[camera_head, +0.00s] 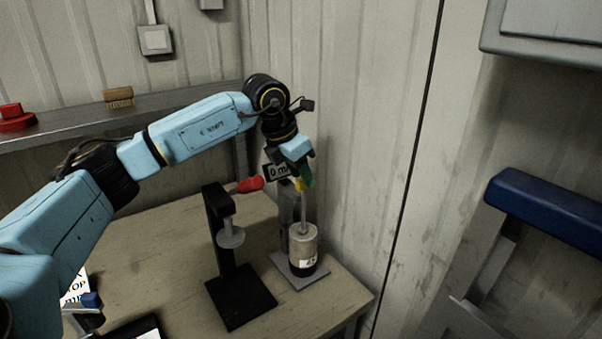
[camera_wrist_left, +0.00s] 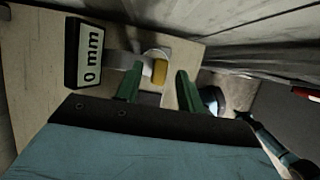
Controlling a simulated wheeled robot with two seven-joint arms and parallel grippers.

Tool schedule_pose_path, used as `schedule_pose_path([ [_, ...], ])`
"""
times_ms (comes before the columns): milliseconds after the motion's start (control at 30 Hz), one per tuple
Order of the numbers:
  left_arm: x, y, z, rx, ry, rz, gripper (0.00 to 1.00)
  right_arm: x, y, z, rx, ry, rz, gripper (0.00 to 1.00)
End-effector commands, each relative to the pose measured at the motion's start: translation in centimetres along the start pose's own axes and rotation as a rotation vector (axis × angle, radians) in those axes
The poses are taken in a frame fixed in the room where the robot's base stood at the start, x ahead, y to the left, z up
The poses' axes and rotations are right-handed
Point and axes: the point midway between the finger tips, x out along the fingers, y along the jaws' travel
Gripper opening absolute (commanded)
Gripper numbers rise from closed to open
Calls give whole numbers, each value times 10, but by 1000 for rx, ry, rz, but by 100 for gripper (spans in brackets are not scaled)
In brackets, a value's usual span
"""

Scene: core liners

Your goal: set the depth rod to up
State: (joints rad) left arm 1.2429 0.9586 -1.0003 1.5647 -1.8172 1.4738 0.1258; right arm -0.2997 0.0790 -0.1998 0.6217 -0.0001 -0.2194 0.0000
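The depth rod (camera_head: 305,213) is a thin grey upright rod with a yellow knob (camera_head: 299,185) on top. It stands above a pale cylinder (camera_head: 303,240) with a dark lower band and a label, on a grey base plate. A display (camera_head: 277,171) beside the rod's top reads "0 mm"; it also shows in the left wrist view (camera_wrist_left: 85,55). My left gripper (camera_head: 304,176) is at the knob with green fingers. In the left wrist view the left gripper (camera_wrist_left: 160,80) is open, the yellow knob (camera_wrist_left: 160,71) showing between the fingertips with gaps on both sides. My right gripper is out of view.
A black stand (camera_head: 222,240) with a red handle (camera_head: 249,185) and a pale disc is left of the rod's stand. The corrugated wall is close behind and right. A shelf (camera_head: 70,128) holds a brush (camera_head: 118,97) and a red object (camera_head: 14,117).

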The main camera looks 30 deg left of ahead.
Motion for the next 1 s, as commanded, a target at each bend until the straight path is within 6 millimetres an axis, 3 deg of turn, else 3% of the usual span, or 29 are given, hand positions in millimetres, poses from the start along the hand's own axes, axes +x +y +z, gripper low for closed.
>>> schedule_pose_path([
  [367,8,0,0,0,0,0,38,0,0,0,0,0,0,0],
  [700,8,0,0,0,0,0,0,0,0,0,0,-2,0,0],
  [1000,3,0,2,-1,-1,0,0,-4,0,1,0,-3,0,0],
])
